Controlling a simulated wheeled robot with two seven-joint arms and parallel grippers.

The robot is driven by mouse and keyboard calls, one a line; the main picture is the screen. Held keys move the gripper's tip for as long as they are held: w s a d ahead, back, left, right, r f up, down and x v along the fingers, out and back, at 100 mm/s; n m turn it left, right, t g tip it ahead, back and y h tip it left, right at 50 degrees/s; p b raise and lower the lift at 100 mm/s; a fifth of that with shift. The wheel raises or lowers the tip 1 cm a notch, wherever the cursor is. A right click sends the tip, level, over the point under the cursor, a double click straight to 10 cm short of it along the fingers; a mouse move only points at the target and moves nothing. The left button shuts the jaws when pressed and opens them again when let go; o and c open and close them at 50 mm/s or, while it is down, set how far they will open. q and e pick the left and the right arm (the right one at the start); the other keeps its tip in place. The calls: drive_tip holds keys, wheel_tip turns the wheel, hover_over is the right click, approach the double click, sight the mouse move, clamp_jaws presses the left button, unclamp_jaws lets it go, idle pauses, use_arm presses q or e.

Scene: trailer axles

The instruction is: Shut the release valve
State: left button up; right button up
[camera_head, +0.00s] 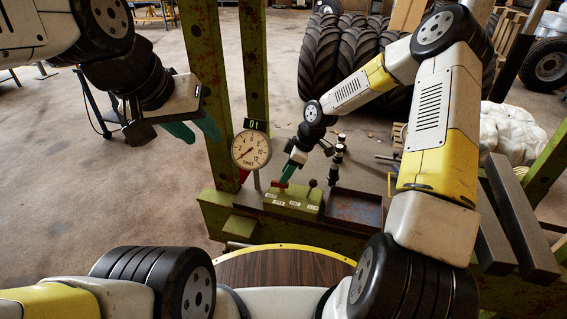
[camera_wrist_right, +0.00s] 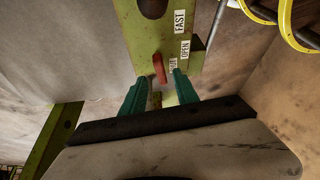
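The release valve is probably the one with the red lever (camera_head: 280,185) on the green valve block (camera_head: 292,202), which has white labels. In the right wrist view the red lever (camera_wrist_right: 159,68) points toward my right gripper (camera_wrist_right: 162,77), lying ahead of and between the two teal fingertips. Labels FAST and OPEN read clearly; a third is partly hidden by a finger. My right gripper also shows in the head view (camera_head: 289,172), just above the lever. It is open; contact with the lever cannot be told.
A black-knobbed lever (camera_head: 312,184) stands right of the red one. A dial gauge (camera_head: 251,149) is behind left on the green press frame (camera_head: 209,80). A rusty tray (camera_head: 354,207) is right of the block. Stacked tyres (camera_head: 338,55) stand behind.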

sight(280, 187)
drive_tip(key=shift+x, duration=1.75)
drive_tip(key=shift+c, duration=0.3)
clamp_jaws()
drive_tip(key=shift+m+t, duration=0.3)
drive_tip(key=shift+m, duration=0.6)
